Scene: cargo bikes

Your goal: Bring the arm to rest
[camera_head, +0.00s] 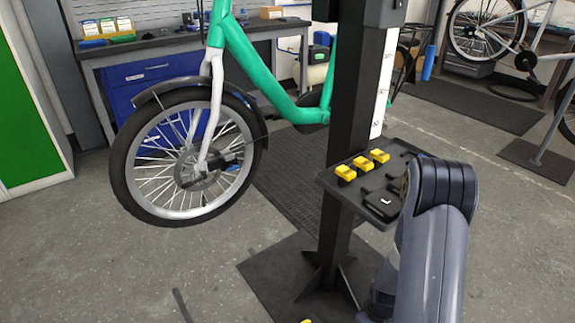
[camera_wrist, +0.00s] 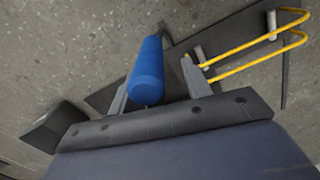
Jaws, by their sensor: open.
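My arm (camera_head: 435,220) shows in the head view at the lower right, bent at an elbow beside the tool tray. Its end is out of sight in that view. In the wrist view my gripper (camera_wrist: 154,72) is open, with one grey finger on each side. A blue cylinder (camera_wrist: 147,68) shows between the fingers; I cannot tell whether it touches either finger or lies beyond them.
The black stand post (camera_head: 352,110) carries a tray (camera_head: 345,188) with yellow items, close to my arm. A green bike (camera_head: 245,55) hangs at its left. Yellow hoops (camera_wrist: 250,48) show right of the fingers. Grey floor (camera_head: 100,260) is clear at left.

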